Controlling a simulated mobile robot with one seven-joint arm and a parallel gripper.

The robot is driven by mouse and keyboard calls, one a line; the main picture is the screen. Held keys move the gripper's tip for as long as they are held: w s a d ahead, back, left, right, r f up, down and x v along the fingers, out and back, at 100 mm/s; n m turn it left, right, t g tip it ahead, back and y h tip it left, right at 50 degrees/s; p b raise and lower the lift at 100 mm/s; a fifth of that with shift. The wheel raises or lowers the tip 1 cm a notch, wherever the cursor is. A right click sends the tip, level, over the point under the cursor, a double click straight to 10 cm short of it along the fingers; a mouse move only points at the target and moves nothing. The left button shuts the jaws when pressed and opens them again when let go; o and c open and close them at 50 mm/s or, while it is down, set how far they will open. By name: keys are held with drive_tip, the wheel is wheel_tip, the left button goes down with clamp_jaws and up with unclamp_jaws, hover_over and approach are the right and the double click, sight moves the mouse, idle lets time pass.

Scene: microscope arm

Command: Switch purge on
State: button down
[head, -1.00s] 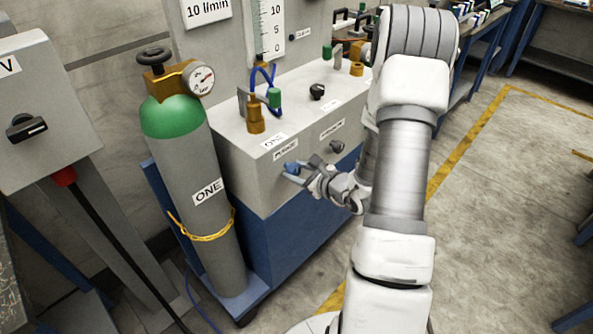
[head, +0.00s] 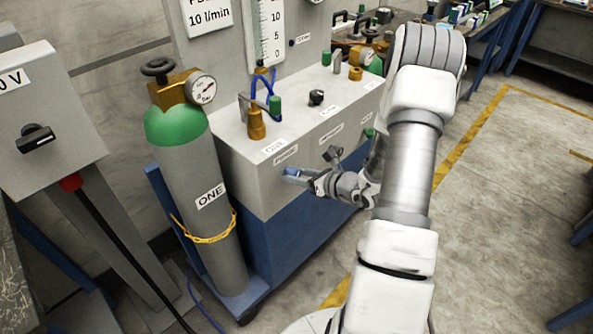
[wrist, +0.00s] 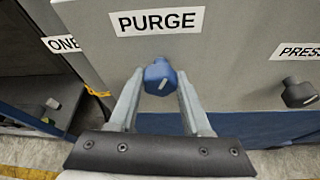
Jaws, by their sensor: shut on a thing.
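The purge knob is blue with a pale mark on its face, and in the wrist view the knob (wrist: 160,78) sits just below the PURGE label (wrist: 160,21) on the grey panel. The pale mark is slanted, leaning to the upper right. My gripper (wrist: 158,92) has one finger on each side of the knob and is shut on it. In the head view my gripper (head: 296,175) reaches the front of the grey cabinet (head: 238,172) from the right. The fingers partly hide the knob there.
A dark knob (wrist: 298,92) under a PRESS label is to the right. A green-topped gas cylinder (head: 208,210) marked ONE stands left of the cabinet. Brass fittings and blue hoses stand on the cabinet top. The floor at the right is clear.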

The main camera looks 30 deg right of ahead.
drive_tip(key=m+y+p, duration=0.1)
drive_tip(key=m, duration=0.1)
drive_tip(key=m+y+p, duration=0.1)
drive_tip(key=m+p, duration=0.1)
drive_tip(key=shift+d+m+y, duration=0.15)
drive_tip(key=shift+m+y, duration=0.15)
drive_tip(key=shift+y, duration=0.1)
drive_tip(key=m+y+p, duration=0.1)
drive_tip(key=m, duration=0.2)
drive_tip(key=shift+f+y, duration=0.15)
drive_tip(key=shift+y, duration=0.25)
drive_tip(key=shift+m+y, duration=0.5)
drive_tip(key=shift+m, duration=0.5)
drive_tip(key=shift+c, duration=1.8)
unclamp_jaws()
drive_tip(key=shift+d, duration=0.1)
